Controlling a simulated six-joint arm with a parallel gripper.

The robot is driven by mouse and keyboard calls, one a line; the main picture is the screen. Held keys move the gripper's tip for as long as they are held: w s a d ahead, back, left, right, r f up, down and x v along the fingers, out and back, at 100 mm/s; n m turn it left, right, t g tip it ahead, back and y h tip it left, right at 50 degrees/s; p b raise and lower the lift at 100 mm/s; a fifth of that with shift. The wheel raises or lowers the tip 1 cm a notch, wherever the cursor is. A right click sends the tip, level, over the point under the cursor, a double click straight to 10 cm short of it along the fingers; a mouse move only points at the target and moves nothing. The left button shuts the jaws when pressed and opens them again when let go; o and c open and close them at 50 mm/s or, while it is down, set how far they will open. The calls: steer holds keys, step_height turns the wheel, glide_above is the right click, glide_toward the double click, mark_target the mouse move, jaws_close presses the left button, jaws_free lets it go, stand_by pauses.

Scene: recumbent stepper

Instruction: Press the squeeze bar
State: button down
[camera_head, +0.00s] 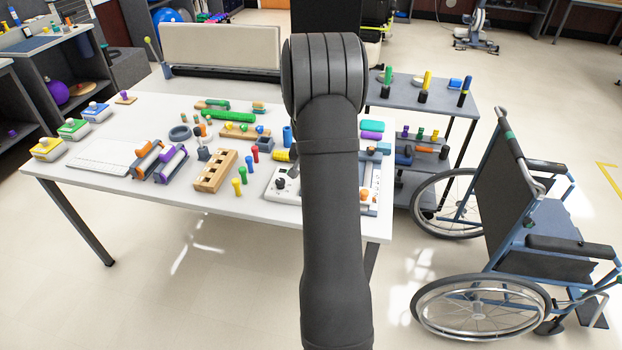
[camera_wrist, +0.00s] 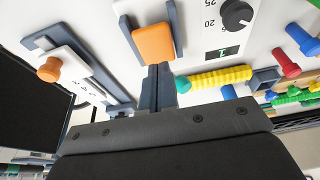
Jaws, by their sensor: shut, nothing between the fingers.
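The squeeze bar appears to be the orange block (camera_wrist: 153,42) between two dark grey-blue rails in the wrist view. My gripper (camera_wrist: 160,70) is shut and empty, with its fingertips at the near edge of the orange block. I cannot tell whether they touch it. A white panel beside the block carries a black dial (camera_wrist: 237,15) with printed numbers and a small green display (camera_wrist: 222,52). In the head view my arm hides the gripper and the orange block.
A slider with an orange knob (camera_wrist: 49,69) lies left of the block. A yellow ribbed grip (camera_wrist: 214,78) lies close right of my fingers, with colored pegs beyond. In the head view, a white table (camera_head: 140,108) holds several therapy tools; a wheelchair (camera_head: 520,215) stands right.

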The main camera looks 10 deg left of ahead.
steer(key=v, duration=1)
steer(key=c, duration=2.1)
jaws_free()
steer(key=shift+w, duration=0.1)
steer(key=o, duration=0.4)
steer(key=shift+a+f, duration=0.1)
steer(key=shift+f, duration=0.1)
steer(key=o, duration=1.4)
step_height(320, 180, down, 7)
steer(key=s+n+t+y, duration=0.1)
steer(key=s+t, duration=0.1)
steer(key=shift+a+r, duration=0.2)
steer(key=shift+a, duration=0.2)
steer(key=o, duration=0.3)
steer(key=s+f+t+y, duration=0.1)
steer(key=f, duration=0.1)
steer(key=s+f+n+t, duration=0.1)
steer(key=s+f, duration=0.1)
steer(key=shift+s+d+y, duration=0.15)
steer(key=shift+s+y, duration=0.2)
steer(key=shift+y, duration=0.05)
steer(key=s+d+r+n+t+y, duration=0.15)
steer(key=s+d+t, duration=0.3)
steer(key=s, duration=0.65)
steer(key=shift+t, duration=0.35)
steer(key=x, duration=1)
steer(key=shift+s+f, duration=0.1)
steer(key=shift+f, duration=0.05)
